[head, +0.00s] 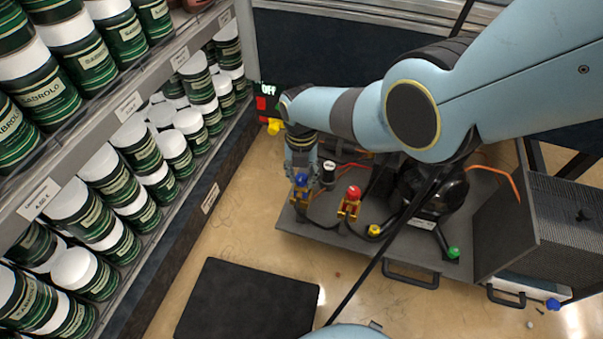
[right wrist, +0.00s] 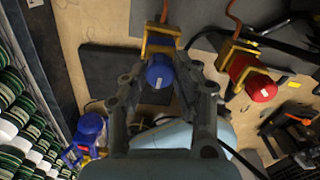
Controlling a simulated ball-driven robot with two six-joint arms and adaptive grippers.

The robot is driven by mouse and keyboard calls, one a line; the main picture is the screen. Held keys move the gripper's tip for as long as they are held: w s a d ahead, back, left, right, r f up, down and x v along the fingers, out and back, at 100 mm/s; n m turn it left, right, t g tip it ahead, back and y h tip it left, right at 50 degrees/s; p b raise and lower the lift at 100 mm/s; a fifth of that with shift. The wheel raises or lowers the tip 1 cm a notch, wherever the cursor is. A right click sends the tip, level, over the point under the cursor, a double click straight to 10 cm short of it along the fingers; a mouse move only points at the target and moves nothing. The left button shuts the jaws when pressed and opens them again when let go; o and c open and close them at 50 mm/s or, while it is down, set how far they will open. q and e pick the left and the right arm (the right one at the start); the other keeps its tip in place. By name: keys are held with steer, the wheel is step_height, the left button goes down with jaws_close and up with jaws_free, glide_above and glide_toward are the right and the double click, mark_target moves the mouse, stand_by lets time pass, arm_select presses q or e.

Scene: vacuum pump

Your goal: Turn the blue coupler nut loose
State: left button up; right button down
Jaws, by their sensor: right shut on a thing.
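The blue coupler nut (head: 301,180) sits at the left end of the dark pump base, on a yellow bracket. My right gripper (head: 301,171) reaches down over it from above, shut on it. In the right wrist view, the blue nut (right wrist: 160,71) shows as a rounded blue cap between the two dark fingers of my right gripper (right wrist: 161,78). The yellow bracket (right wrist: 161,40) is just beyond it. Whether the nut has turned cannot be told. My left gripper is not in view.
A red coupler (head: 353,193) stands close to the right on its own yellow bracket. The pump base (head: 330,237) carries hoses, a yellow cap (head: 374,230) and a green cap (head: 453,252). Shelves of green jars (head: 110,215) line the left. A black mat (head: 245,303) lies on the floor.

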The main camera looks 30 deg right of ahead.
mark_target(302, 177)
stand_by(0.7)
steer(key=c, duration=1)
jaws_free()
step_height(302, 177, up, 12)
